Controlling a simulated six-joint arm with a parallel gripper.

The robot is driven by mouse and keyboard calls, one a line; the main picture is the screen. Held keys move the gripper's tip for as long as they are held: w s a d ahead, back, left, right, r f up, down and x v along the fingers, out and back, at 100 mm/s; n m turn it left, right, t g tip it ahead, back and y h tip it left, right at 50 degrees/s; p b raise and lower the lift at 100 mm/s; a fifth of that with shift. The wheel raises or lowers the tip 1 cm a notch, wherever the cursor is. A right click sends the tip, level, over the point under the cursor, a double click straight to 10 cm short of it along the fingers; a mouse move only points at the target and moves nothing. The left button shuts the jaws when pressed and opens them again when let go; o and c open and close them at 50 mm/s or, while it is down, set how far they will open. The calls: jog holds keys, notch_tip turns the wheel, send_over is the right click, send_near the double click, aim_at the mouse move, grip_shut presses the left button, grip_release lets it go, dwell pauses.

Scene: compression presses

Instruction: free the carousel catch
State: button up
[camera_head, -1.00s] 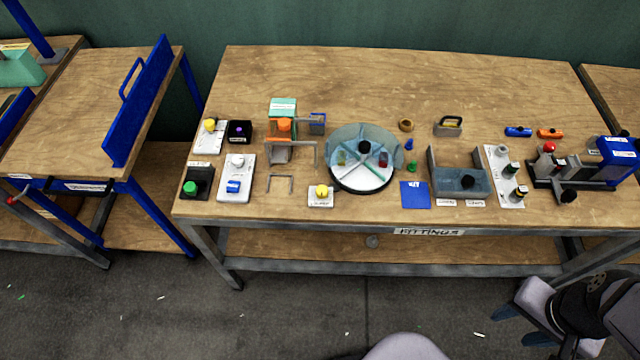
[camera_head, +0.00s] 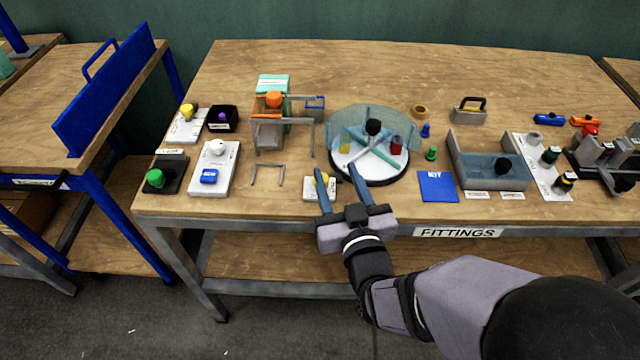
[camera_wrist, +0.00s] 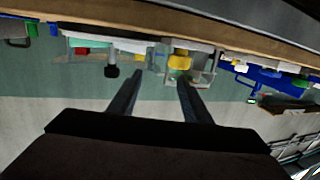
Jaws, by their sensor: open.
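The carousel is a round white turntable (camera_head: 378,168) with clear bluish walls, a black centre knob (camera_head: 373,126), and small yellow and red pieces inside. A yellow knob (camera_head: 319,179) on a small white block (camera_head: 312,194) stands at its front left; I take this for the catch, but its label is unreadable. My gripper (camera_head: 337,170) is open and empty at the table's front edge, its left finger overlapping the knob and block in the head view. In the upside-down wrist view, a yellow knob (camera_wrist: 180,60) shows just beyond the spread fingertips (camera_wrist: 160,75). Contact cannot be told.
A thin grey bracket (camera_head: 268,167) stands left of the block, with a grey frame and orange knob (camera_head: 273,99) behind. A blue card (camera_head: 437,186) and grey-blue tray (camera_head: 490,172) lie to the right. Small green and blue pegs stand near the carousel.

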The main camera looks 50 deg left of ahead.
jog(key=s+f+b, duration=0.1)
jog(key=s+a+f+y, duration=0.1)
jog(key=shift+s+f+b, duration=0.1)
jog(key=shift+f+b, duration=0.2)
jog(key=shift+b, duration=0.1)
jog(key=shift+s+f+b, duration=0.1)
jog(key=shift+f+b, duration=0.2)
jog(key=shift+f, duration=0.15)
jog(key=shift+x, duration=3.7)
jog(key=shift+r, duration=0.1)
jog(key=shift+c, duration=0.5)
jog(key=c, duration=0.9)
